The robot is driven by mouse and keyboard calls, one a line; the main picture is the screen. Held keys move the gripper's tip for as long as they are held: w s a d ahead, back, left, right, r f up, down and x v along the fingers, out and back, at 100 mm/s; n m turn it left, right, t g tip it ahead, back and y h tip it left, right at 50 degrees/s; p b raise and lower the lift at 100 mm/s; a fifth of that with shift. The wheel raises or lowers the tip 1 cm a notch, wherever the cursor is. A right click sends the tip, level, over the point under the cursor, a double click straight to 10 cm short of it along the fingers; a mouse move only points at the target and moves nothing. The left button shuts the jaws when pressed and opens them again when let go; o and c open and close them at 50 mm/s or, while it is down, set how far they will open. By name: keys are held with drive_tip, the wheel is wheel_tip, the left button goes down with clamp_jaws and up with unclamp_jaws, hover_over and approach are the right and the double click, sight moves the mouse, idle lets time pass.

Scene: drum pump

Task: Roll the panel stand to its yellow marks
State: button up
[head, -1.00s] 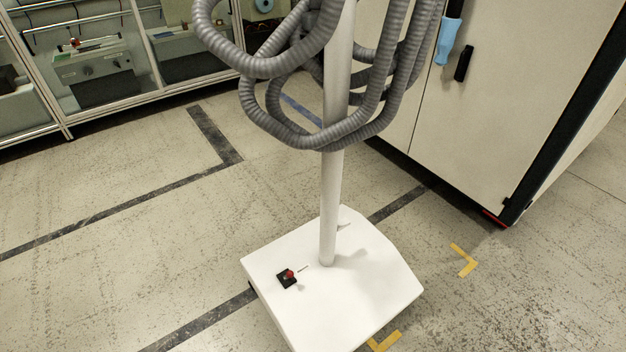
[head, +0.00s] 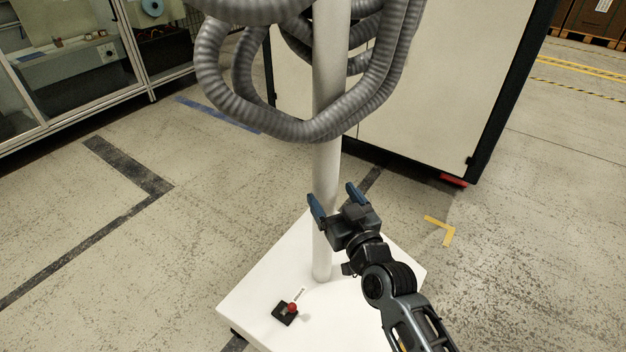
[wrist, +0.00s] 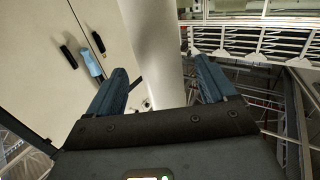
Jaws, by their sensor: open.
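The panel stand has a white base plate (head: 262,283) and an upright white pole (head: 327,160) with grey ribbed hoses looped around its top. A yellow corner mark (head: 440,231) lies on the floor just right of the base, outside it. My gripper (head: 336,200) is open in front of the pole, above the base. In the wrist view the pole (wrist: 153,50) shows between the two spread blue fingers (wrist: 162,82). I cannot tell whether it touches them. The panel itself is out of view. My arm hides part of the base's right side.
A small black block with a red knob (head: 289,309) sits on the base. A large cream cabinet (head: 430,90) stands behind, right. A glazed bench enclosure (head: 75,75) stands at the back left. Dark tape (head: 125,165) marks the floor. Open floor lies left and right.

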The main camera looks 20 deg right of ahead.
drive_tip(key=w, duration=0.6)
drive_tip(key=shift+w, duration=0.35)
drive_tip(key=c, duration=1.4)
